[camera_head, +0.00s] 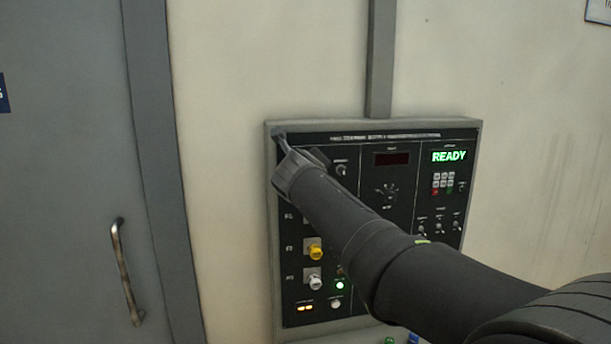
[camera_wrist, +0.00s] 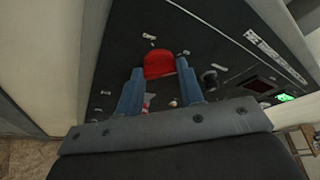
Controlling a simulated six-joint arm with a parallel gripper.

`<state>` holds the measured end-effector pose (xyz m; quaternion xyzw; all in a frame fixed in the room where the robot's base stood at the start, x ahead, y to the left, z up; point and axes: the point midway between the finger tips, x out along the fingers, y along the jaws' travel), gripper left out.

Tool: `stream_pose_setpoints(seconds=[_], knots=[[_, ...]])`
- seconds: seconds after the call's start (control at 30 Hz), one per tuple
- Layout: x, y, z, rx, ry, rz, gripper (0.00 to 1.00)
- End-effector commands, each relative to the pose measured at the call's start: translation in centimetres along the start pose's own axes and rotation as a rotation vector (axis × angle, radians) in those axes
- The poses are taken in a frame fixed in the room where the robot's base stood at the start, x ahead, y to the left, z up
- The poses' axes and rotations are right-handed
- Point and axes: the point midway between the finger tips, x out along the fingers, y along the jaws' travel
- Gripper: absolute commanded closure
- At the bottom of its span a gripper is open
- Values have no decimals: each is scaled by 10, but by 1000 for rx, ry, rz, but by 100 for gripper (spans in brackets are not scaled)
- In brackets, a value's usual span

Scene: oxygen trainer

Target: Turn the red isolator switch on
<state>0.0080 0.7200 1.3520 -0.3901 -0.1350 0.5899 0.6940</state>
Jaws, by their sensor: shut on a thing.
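The red isolator switch (camera_wrist: 158,64) shows in the wrist view between the tips of my gripper's two blue-grey fingers. My gripper (camera_wrist: 160,82) is shut on it, with one finger at each side. In the head view my gripper (camera_head: 281,142) is at the upper left corner of the black control panel (camera_head: 360,152). My arm hides the switch there. The wrist view also shows the panel (camera_wrist: 215,50), tilted. I cannot tell the switch's exact turned position.
A lit green READY display (camera_head: 450,156), a dark red display (camera_head: 391,159) and a yellow knob (camera_head: 315,252) are on the panel. My arm covers the panel's middle. A grey door with a metal handle (camera_head: 126,270) is at the left. The wall above the panel is clear beside a grey conduit (camera_head: 380,60).

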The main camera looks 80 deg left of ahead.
Motion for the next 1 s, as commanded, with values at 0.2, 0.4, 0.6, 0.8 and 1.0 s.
stream_pose_setpoints(seconds=[0.2, 0.4, 0.6, 0.8, 1.0], knots=[[0, 0, 0, 7, 2, 3, 88], [0, 0, -1, 6, 2, 2, 88], [0, 0, 0, 6, 1, 2, 44], [0, 0, 0, 6, 1, 2, 44], [-15, 0, 1, 6, -1, 3, 44]])
